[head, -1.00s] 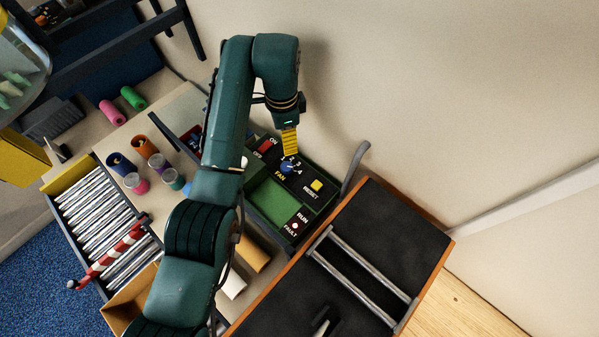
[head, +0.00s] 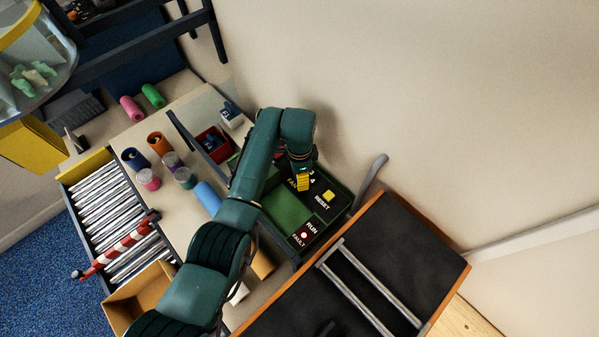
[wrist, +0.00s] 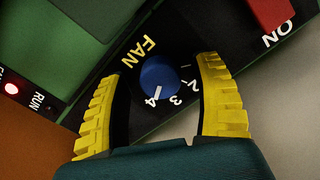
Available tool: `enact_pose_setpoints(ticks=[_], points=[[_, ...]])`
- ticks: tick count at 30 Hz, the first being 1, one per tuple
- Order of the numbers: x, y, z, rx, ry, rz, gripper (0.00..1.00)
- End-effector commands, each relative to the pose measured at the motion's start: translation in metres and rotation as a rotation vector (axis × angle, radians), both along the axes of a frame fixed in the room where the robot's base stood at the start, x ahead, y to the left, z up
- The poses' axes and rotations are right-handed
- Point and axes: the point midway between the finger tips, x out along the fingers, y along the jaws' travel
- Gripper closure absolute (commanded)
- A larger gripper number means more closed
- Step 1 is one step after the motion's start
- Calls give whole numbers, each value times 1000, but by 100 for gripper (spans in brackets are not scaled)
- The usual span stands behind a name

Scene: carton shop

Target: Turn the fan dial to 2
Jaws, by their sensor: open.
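The blue fan dial (wrist: 158,76) sits on the black control panel beside the yellow word FAN in the wrist view. White numerals 2, 3 and 4 curve around its lower right side. A white mark on the dial seems to point toward the 4. My gripper (head: 302,183) is open with its yellow ribbed fingers on either side of the dial. A gap shows between each finger and the dial, and I cannot tell how far above the panel the tips are. In the head view my gripper hides the dial.
A red ON switch (wrist: 270,14) lies near the dial. The yellow RESET button (head: 328,196) and a lit RUN/FAULT lamp (head: 304,235) share the panel. A green recess (head: 288,212) lies beside them. A dark conveyor (head: 375,270) with metal rails stands to the right.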

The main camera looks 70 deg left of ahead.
Motion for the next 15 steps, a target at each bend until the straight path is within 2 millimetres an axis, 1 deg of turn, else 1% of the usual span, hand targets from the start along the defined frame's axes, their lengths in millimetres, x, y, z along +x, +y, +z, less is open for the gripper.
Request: enact_pose_setpoints(ticks=[5,9,14,15], points=[[0,0,0,0,0,0,33],[0,0,0,0,0,0,60],[0,0,0,0,0,0,90],[0,0,0,0,0,0,98]])
